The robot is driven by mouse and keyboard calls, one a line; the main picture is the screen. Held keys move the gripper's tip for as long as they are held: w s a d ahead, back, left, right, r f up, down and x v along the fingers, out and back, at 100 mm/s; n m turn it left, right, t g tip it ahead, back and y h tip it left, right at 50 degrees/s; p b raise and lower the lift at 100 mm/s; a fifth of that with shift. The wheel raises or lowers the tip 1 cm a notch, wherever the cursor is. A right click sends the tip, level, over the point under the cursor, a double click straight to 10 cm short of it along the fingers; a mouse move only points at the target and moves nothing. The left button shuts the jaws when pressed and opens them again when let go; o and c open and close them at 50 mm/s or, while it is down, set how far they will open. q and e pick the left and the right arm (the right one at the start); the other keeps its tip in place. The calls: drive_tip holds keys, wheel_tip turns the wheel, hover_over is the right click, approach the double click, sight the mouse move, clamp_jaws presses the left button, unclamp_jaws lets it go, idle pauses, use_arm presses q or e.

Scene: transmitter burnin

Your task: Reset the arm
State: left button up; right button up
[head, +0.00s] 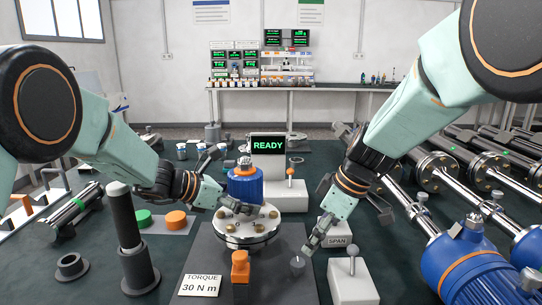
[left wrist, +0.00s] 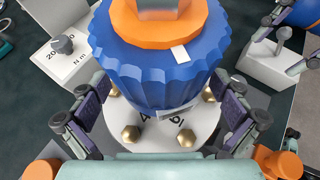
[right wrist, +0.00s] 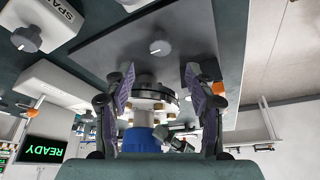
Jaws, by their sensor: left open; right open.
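A blue transmitter (head: 245,186) with a ribbed blue cap (left wrist: 155,70) and an orange ring stands upright on a round metal flange (head: 238,238) with brass bolts. My left gripper (head: 238,207) is open just in front of the transmitter. In the left wrist view its fingers are on either side of the cap's lower part; I cannot tell whether they touch it. My right gripper (head: 314,242) is open and empty, pointing down right of the flange, above a small grey knob (head: 297,265). In the right wrist view the flange (right wrist: 150,98) shows beyond its fingers.
A READY display (head: 268,145) and an orange-knobbed lever (head: 290,174) stand behind. A SPAN box (head: 335,243) and a grey lever box (head: 352,282) are at right. Front left are a TORQUE sign (head: 201,285) and a dark post (head: 125,225). Large blue-ended instruments (head: 470,260) fill the right.

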drive_tip(key=shift+a+f, duration=0.15)
drive_tip(key=shift+f, duration=0.3)
drive_tip(key=shift+w, duration=0.1)
